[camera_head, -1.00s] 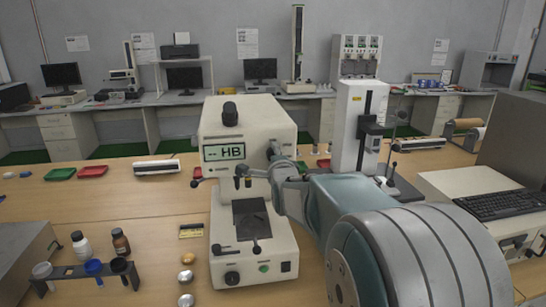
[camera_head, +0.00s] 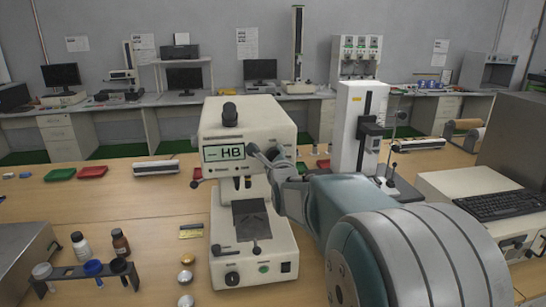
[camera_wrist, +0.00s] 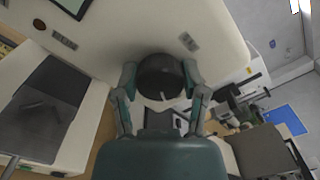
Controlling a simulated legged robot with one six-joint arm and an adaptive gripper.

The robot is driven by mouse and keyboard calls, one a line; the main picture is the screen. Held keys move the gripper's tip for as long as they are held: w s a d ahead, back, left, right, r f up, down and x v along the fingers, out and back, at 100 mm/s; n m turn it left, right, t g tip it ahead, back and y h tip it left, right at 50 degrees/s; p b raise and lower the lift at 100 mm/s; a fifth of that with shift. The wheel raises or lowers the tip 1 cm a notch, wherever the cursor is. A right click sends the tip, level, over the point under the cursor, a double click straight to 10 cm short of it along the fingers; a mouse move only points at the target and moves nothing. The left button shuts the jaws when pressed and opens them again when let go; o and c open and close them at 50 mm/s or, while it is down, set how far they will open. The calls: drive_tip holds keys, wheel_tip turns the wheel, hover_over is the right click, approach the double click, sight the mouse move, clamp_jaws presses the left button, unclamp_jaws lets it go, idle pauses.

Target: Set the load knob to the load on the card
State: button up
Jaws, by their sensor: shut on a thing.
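The hardness tester (camera_head: 250,118) is a cream machine on the wooden bench, its display reading "-- HB". The dark round load knob (camera_wrist: 160,72) is on the tester's housing in the wrist view, with a white mark toward the bottom of that picture. My gripper (camera_wrist: 160,80) has one finger on each side of the knob and is shut on it.
Left of the tester stand a rack (camera_head: 92,269) with cups, two bottles (camera_head: 120,243) and several small round pieces. A white column instrument (camera_head: 352,125) stands close behind my arm on the right.

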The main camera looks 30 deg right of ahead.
drive_tip(key=shift+f, duration=0.4)
drive_tip(key=o, duration=1.1)
drive_tip(key=shift+o, duration=0.2)
drive_tip(key=shift+d+r, duration=0.1)
drive_tip(key=shift+r, duration=0.1)
drive_tip(key=shift+s, duration=0.2)
drive_tip(key=v, duration=1.1)
drive_tip(key=shift+s, duration=0.2)
